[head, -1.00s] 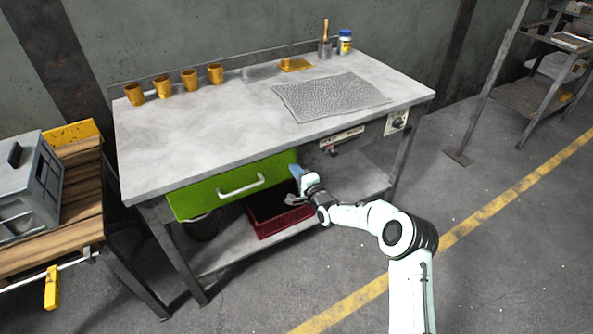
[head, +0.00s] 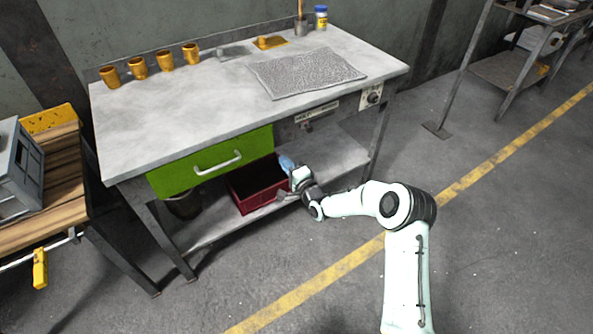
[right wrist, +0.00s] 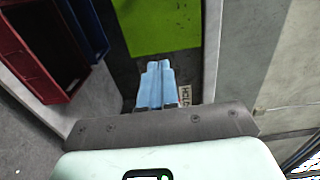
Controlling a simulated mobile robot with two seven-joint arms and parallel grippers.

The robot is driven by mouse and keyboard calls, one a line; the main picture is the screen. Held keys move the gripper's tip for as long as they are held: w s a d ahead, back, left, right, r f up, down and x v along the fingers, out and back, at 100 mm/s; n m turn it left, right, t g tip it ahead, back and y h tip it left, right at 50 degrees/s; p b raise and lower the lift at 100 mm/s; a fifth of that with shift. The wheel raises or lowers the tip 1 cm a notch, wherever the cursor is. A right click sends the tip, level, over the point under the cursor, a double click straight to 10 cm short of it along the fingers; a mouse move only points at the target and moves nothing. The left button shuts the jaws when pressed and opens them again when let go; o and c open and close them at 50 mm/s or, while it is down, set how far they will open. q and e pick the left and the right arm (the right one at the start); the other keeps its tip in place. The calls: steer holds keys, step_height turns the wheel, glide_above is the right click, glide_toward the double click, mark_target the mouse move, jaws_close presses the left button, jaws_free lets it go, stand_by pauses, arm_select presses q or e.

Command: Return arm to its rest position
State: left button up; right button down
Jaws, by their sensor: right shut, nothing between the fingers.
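My right arm (head: 405,270) reaches in from the lower right of the head view. My right gripper (head: 286,162) is at the front of the workbench (head: 180,115), below the tabletop and just right of the green drawer (head: 212,164). In the right wrist view its blue fingers (right wrist: 156,84) are together with nothing between them. The green drawer front also shows there (right wrist: 160,22), beyond the fingertips. The fingers look apart from the drawer. My left gripper is not in view.
A red bin (head: 258,188) stands on the lower shelf, close below the gripper. Several orange cups (head: 137,68) and a textured mat (head: 305,73) are on the tabletop. A wooden bench (head: 50,205) is at left.

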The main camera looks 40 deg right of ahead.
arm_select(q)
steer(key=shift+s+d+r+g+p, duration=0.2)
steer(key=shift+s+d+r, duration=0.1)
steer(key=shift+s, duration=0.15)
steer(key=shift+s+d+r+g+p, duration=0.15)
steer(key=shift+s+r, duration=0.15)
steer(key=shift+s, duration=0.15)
arm_select(e)
steer(key=v, duration=0.4)
steer(key=shift+s, duration=0.2)
